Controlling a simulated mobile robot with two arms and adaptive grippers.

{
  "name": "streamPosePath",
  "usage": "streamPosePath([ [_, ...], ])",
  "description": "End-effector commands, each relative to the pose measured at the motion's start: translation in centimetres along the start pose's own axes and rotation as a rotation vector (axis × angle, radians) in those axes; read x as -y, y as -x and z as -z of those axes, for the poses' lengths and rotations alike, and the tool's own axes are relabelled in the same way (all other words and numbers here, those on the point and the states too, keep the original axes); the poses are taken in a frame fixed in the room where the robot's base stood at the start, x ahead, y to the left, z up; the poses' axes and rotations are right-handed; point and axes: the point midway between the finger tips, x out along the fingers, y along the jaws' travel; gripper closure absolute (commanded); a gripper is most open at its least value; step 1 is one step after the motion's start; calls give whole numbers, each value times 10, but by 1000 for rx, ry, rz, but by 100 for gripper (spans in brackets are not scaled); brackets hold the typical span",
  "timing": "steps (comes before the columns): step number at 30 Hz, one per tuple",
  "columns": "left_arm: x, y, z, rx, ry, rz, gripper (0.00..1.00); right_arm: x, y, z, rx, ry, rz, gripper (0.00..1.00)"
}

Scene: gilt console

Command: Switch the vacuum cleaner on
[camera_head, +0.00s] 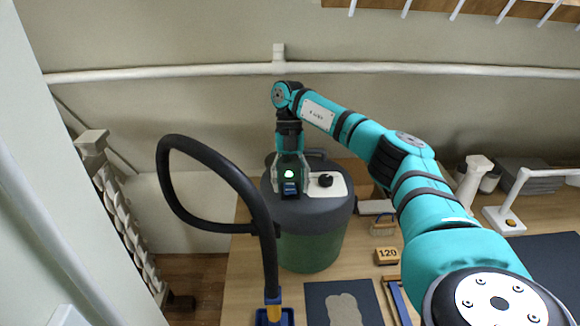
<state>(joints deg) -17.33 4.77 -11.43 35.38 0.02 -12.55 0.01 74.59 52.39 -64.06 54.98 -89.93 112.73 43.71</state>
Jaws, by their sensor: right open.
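The vacuum cleaner (312,247) stands on the wooden table, with a green tank and a dark grey lid. A pale panel (340,186) with a black knob (325,180) is on its lid. Its black hose (250,195) loops up at the left. My right gripper (289,186) reaches down over the lid, left of the knob, with its jaws open. Contact is hidden. My left gripper is out of view.
A wooden block marked 120 (387,256) and a brush-like item (383,225) lie right of the cleaner. A dark sheet with a pale shape (344,308) lies in front. A white lamp (505,218) stands at the right. A pale pipe (180,72) crosses the wall behind.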

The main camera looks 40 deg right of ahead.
Motion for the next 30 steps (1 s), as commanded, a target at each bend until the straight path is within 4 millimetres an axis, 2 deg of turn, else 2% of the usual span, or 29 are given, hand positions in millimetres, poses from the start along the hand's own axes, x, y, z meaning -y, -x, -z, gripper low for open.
streamPosePath([
  [10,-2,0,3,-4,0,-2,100,0,61,0,7,-2,-4,46],
  [16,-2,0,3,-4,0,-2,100,0,89,0,7,-3,-2,46],
  [30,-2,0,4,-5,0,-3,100,0,113,-1,-2,1,0,46],
])
